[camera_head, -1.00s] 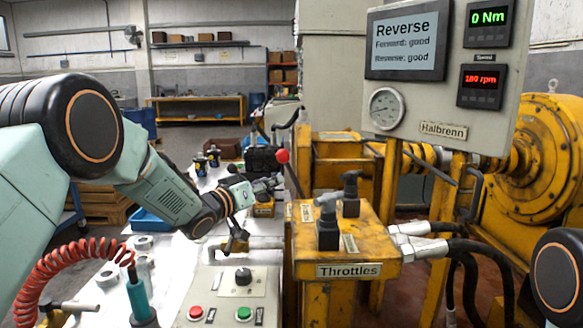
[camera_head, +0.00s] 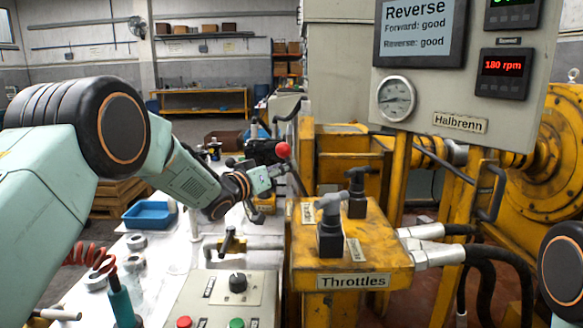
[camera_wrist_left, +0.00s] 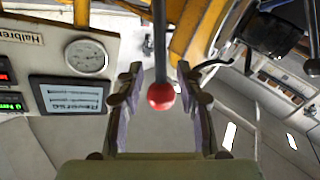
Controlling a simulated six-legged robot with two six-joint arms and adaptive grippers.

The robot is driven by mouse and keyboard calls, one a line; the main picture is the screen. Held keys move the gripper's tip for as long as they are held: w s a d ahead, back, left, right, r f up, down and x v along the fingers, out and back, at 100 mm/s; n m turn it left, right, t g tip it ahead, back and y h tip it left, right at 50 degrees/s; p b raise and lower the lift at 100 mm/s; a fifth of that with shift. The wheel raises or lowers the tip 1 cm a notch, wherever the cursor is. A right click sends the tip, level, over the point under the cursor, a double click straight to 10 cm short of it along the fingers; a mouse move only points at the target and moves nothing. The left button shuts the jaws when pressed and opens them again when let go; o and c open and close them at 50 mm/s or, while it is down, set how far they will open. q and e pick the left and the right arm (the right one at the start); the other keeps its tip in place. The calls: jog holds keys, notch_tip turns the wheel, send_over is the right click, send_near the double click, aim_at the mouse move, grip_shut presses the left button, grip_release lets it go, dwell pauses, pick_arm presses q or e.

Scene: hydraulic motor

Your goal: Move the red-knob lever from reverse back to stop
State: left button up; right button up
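The red knob (camera_head: 283,150) tops a thin dark lever that leans at the left rear of the yellow throttle stand. My left gripper (camera_head: 275,172) is just left of and slightly below the knob in the head view. In the left wrist view the red knob (camera_wrist_left: 161,96) lies between the two spread fingers (camera_wrist_left: 160,105), with a visible gap on each side. The fingers are open and do not appear to touch it. The display (camera_head: 418,28) reads Reverse, with Forward and Reverse both good. My right gripper is not in view; only part of my right arm shows at the right edge.
The throttle box (camera_head: 375,250) with two dark-handled valves stands right of the lever. The gauge panel (camera_head: 455,95) is above it, showing 180 rpm. A control box (camera_head: 228,300) with red and green buttons is in front. A blue tray (camera_head: 148,215) sits at left.

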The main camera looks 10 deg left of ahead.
pick_arm(q)
jog(key=shift+b+x, duration=0.4)
jog(key=shift+x, duration=1.65)
jog(key=shift+r, duration=0.1)
grip_shut()
